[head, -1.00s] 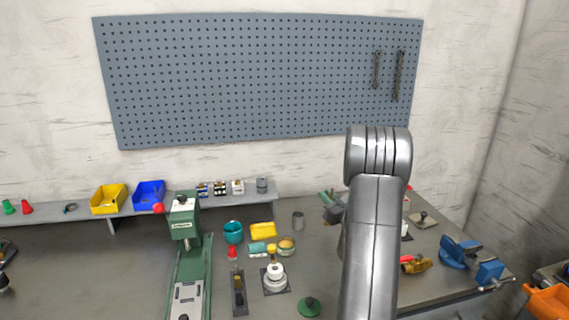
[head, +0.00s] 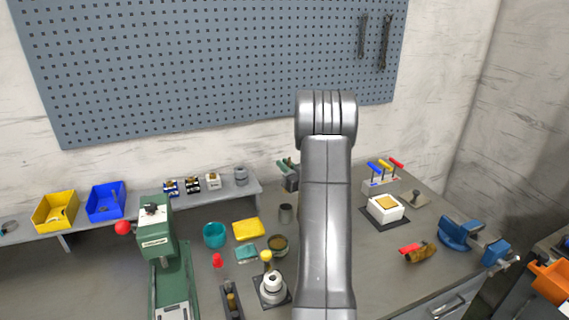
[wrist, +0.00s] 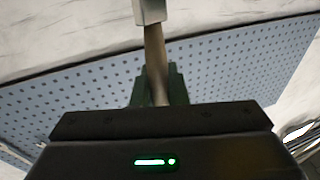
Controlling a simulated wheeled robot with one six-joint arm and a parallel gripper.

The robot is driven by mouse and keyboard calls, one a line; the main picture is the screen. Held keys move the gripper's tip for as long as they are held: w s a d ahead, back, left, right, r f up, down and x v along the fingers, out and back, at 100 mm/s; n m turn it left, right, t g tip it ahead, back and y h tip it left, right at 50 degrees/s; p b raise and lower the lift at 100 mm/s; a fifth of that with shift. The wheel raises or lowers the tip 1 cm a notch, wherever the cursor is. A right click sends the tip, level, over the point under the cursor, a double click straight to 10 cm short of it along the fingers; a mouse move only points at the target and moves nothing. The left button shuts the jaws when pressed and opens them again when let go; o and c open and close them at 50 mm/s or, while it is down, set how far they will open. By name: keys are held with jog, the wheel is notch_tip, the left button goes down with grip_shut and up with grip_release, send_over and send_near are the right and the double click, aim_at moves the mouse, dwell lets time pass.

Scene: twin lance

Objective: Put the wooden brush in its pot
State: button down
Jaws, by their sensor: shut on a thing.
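The wooden brush (wrist: 155,56) shows in the wrist view as a slim brown handle with a pale metal collar at the top edge; its far end is out of frame. My gripper (wrist: 160,88) is shut on the handle, its dark green fingers around it. In the head view my own arm hides the gripper and brush.
A green press (head: 157,245), yellow block (head: 248,229), round tin (head: 278,244) and white-topped fixture (head: 271,286) crowd the bench left of my arm.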

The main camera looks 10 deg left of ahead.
jog(key=shift+f+b, duration=0.55)
jog(key=shift+f, duration=1.6)
notch_tip(320, 180, down, 4)
jog(key=b, duration=0.5)
jog(key=shift+f, duration=0.2)
jog(key=c, duration=1.4)
grip_release()
jog(key=shift+o, duration=0.2)
jog(key=b+v, duration=0.3)
jog(key=v, duration=1)
jog(key=shift+s+d, duration=0.25)
jog(key=shift+d, duration=0.05)
